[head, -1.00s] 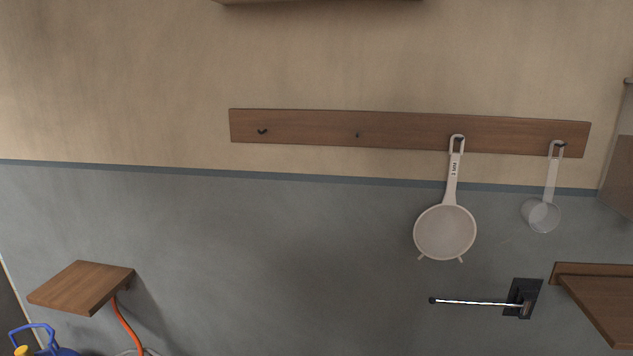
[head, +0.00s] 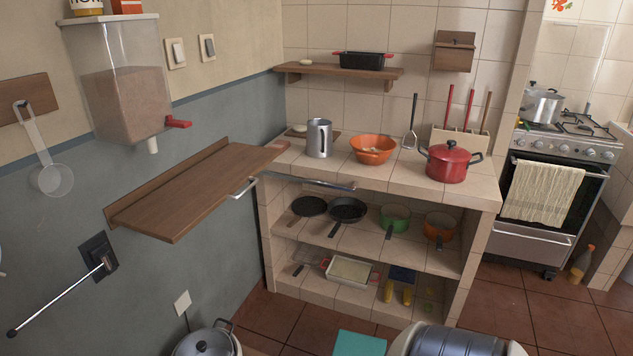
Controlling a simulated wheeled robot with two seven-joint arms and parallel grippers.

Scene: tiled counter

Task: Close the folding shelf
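A brown wooden folding shelf (head: 196,192) is fixed to the grey lower wall at the left of the head view. Its board is out, roughly level, with its long back strip against the wall. Its far end reaches close to the tiled counter's left end. A metal bar or handle (head: 243,188) shows by its far front edge. Neither of my grippers is in view.
A tiled counter (head: 395,175) holds a red pot (head: 448,161), an orange colander (head: 373,149) and a metal jug (head: 319,138). A dispenser (head: 125,85) hangs above the shelf. A metal rod (head: 60,294) sticks out at lower left. A lidded pot (head: 206,341) stands below. Red floor tiles lie right.

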